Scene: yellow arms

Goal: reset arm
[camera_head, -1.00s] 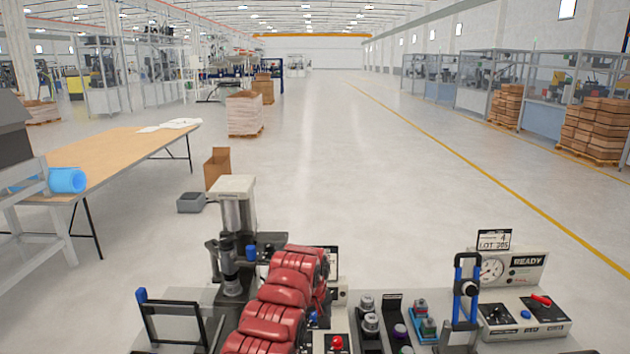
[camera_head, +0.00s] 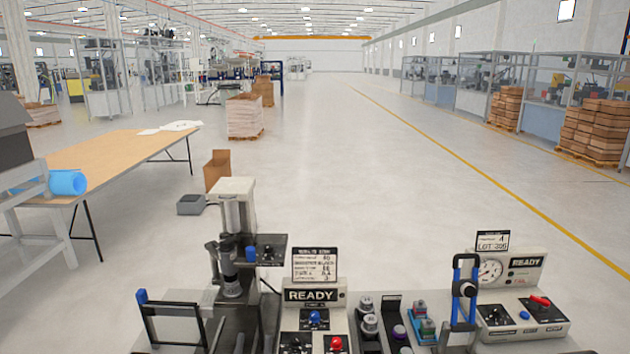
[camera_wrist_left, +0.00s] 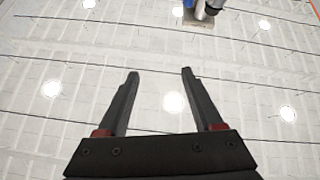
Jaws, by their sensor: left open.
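My left gripper (camera_wrist_left: 160,74) shows in the left wrist view, its two dark fingers apart with nothing between them. Behind the fingers is a pale surface with thin dark lines and bright round spots. No arm or gripper of mine can be made out in the head view. My right gripper is in neither view.
At the bottom of the head view stand a press (camera_head: 238,215), a control box marked READY (camera_head: 312,318), a blue-handled fixture (camera_head: 465,290) and a gauge box (camera_head: 515,270). A wooden table (camera_head: 110,160) stands at left.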

